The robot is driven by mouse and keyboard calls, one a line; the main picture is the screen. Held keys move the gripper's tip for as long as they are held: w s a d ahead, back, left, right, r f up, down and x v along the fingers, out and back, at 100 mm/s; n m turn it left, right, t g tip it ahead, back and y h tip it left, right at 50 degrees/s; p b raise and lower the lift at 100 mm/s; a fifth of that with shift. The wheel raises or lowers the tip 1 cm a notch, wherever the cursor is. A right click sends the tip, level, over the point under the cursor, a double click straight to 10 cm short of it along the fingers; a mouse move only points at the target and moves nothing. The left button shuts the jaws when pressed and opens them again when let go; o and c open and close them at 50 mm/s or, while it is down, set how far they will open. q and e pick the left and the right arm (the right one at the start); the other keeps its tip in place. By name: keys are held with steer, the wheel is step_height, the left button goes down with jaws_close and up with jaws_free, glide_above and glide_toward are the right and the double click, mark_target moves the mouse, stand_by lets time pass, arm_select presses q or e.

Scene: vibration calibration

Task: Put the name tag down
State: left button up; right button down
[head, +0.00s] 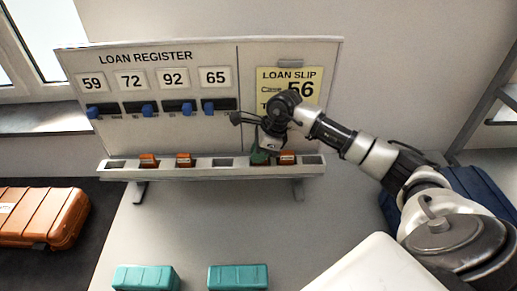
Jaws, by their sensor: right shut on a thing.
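My right gripper (266,146) reaches in from the right, in front of the board's right part. It points down and is shut on a small green tag (260,157), which looks like the name tag. The tag is at the slotted rail (208,173) below the board, just left of an orange tag (287,158). The gripper hides its upper part, and I cannot tell whether it rests in its slot. Two more orange tags, one (149,160) at the left and another (184,160) beside it, sit in the rail. My left gripper is not in view.
The loan register board (220,62) shows 59, 72, 92 and 65 above blue sliders. A yellow loan slip (275,78) reads 56, partly hidden by my arm. An orange case (40,217) lies left. Two teal cases (238,277) stand in front. The table (215,225) between is clear.

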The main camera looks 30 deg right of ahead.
steer(key=shift+f, duration=0.1)
steer(key=shift+f+b, duration=0.15)
steer(key=shift+b, duration=0.15)
steer(key=c, duration=1.1)
jaws_free()
steer(key=shift+r, duration=0.25)
steer(key=b+v, duration=0.3)
steer(key=v, duration=0.9)
steer(key=shift+s, duration=0.1)
